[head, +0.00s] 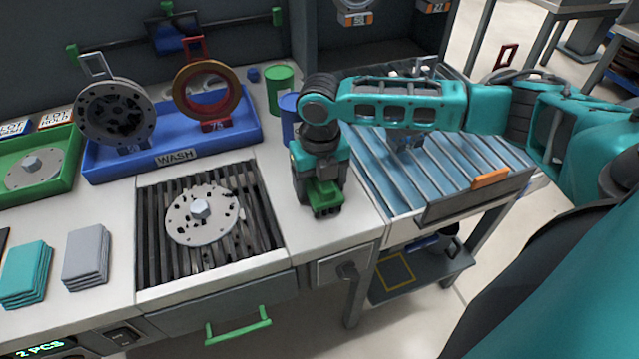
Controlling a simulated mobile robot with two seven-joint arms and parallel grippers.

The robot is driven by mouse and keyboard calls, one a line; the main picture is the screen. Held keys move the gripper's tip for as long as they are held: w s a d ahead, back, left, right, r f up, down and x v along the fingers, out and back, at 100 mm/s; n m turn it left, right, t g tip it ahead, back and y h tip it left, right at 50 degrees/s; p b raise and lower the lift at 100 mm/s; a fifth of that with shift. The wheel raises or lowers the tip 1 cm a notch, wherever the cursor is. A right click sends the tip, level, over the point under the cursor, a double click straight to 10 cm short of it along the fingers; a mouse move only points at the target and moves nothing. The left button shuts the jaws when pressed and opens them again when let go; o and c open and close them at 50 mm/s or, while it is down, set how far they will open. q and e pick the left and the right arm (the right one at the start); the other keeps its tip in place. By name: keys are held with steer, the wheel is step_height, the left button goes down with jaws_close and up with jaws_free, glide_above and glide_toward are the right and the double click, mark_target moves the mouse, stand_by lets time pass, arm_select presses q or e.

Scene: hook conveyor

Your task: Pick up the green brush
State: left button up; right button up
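The green brush (323,196), a small block with a dark underside, is at the counter's right part, right of the slatted grate. My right gripper (321,188) points down over it from above, with its dark fingers beside the brush. The gripper hides part of the brush, and I cannot tell whether the fingers touch it or whether the brush is lifted off the counter. My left gripper is not in view.
A perforated disc (201,214) lies on the slatted grate (155,250). A blue WASH tray (105,172) holds upright rings behind it. A green can (280,84) and a blue can (289,125) stand close behind my gripper. A slatted blue table (440,170) lies right. Folded cloths (86,255) lie left.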

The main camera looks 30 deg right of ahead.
steer(key=c, duration=0.7)
step_height(320, 180, up, 20)
steer(key=p, duration=0.3)
steer(key=o, duration=0.6)
steer(key=shift+c, duration=0.2)
steer(key=c, duration=0.4)
